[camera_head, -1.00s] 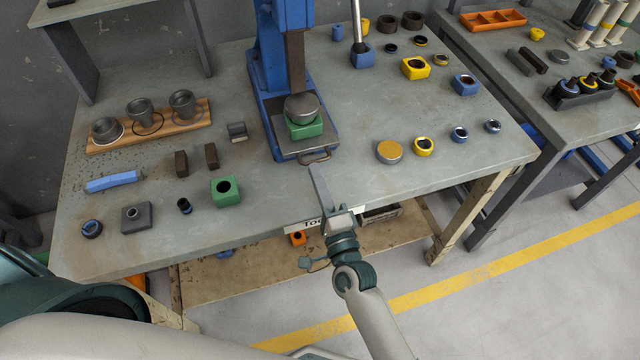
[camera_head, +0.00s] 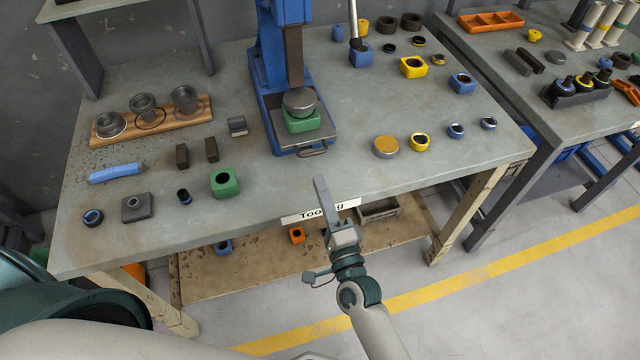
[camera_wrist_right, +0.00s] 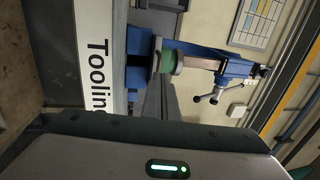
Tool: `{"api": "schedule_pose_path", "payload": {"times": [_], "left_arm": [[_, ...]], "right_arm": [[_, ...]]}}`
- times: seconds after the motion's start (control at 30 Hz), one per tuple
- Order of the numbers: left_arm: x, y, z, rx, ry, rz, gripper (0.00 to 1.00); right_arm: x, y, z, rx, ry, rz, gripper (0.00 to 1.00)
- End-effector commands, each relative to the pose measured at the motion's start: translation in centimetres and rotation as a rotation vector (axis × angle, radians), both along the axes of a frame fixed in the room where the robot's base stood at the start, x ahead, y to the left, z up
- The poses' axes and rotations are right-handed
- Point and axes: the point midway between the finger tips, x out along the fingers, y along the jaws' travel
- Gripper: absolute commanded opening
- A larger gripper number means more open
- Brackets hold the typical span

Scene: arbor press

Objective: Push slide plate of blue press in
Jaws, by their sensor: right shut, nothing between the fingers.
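The blue press (camera_head: 265,83) stands at the back middle of the bench. Its grey slide plate (camera_head: 325,132) lies at the press base, with a loop handle (camera_head: 313,152) at its front edge. A green block (camera_head: 302,125) with a round grey disc on top sits on the plate under the ram. The green block also shows in the wrist view (camera_wrist_right: 168,62). My right gripper (camera_head: 320,183) is shut and empty, in front of the handle near the bench's front edge, with a gap between them. My left gripper is out of view.
The bench (camera_head: 270,190) is clear around the gripper. A green holed block (camera_head: 224,182) lies to the left, a gold disc (camera_head: 386,147) and yellow ring (camera_head: 419,142) to the right. A "Tooling" label (camera_head: 300,217) is on the front edge, above a lower shelf.

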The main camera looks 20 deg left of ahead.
Motion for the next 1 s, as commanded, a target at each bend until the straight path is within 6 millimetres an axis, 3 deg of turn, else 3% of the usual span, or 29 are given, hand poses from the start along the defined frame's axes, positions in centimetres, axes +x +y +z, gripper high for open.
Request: {"api": "schedule_pose_path", "payload": {"times": [0.6,1.0], "left_arm": [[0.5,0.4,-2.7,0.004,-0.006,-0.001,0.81],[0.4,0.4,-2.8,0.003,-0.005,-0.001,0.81]], "right_arm": [[-6.4,-4.5,-1.5,0.001,-0.001,0.000,0.00],[-7.1,-5.0,-1.5,0.001,-0.001,0.000,0.00]]}}
